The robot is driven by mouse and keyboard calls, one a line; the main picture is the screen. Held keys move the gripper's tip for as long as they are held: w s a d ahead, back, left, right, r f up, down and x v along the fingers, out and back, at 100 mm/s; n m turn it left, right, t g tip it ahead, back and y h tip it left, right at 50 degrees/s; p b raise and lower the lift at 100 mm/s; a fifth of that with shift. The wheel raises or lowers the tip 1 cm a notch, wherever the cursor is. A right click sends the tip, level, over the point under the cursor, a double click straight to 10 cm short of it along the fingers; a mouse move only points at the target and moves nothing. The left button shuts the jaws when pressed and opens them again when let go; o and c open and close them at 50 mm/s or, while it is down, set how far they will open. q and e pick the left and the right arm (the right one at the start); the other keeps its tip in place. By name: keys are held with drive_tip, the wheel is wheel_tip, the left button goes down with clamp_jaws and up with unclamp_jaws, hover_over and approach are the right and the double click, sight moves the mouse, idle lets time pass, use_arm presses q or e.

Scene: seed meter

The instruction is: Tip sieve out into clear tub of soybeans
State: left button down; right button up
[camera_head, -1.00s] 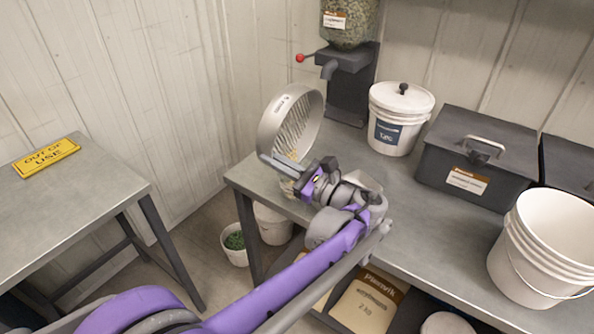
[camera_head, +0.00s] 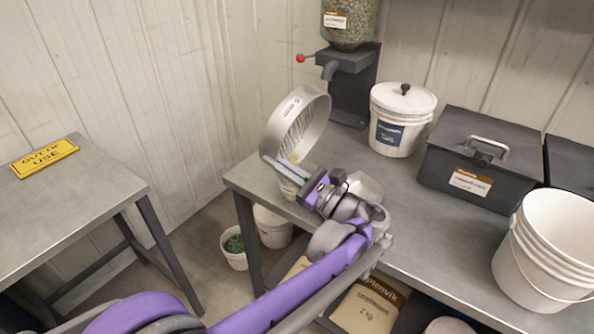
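The sieve (camera_head: 300,112), a round pale metal one, is tipped steeply on edge above the left corner of the workbench. My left gripper (camera_head: 287,172) is shut at its lower edge; the exact grip is partly hidden by the gripper body. A clear tub (camera_head: 289,188) seems to stand just below the sieve, mostly hidden behind my gripper; its contents are hard to make out. A few pale specks show at the sieve's lower edge. Another clear container (camera_head: 366,187) shows partly behind my wrist. My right gripper is not in view.
A dispenser (camera_head: 349,75) with a red-knobbed lever stands behind the sieve. A lidded white bucket (camera_head: 401,118), a dark lidded box (camera_head: 478,158) and an open white bucket (camera_head: 545,250) stand to the right. A side table (camera_head: 85,200) carries an "OUT OF USE" sign (camera_head: 45,156).

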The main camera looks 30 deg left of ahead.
use_arm(q)
drive_tip(key=shift+d+y+b, duration=0.3)
drive_tip(key=shift+y+b, duration=0.05)
drive_tip(key=shift+y, duration=0.05)
idle(1.0)
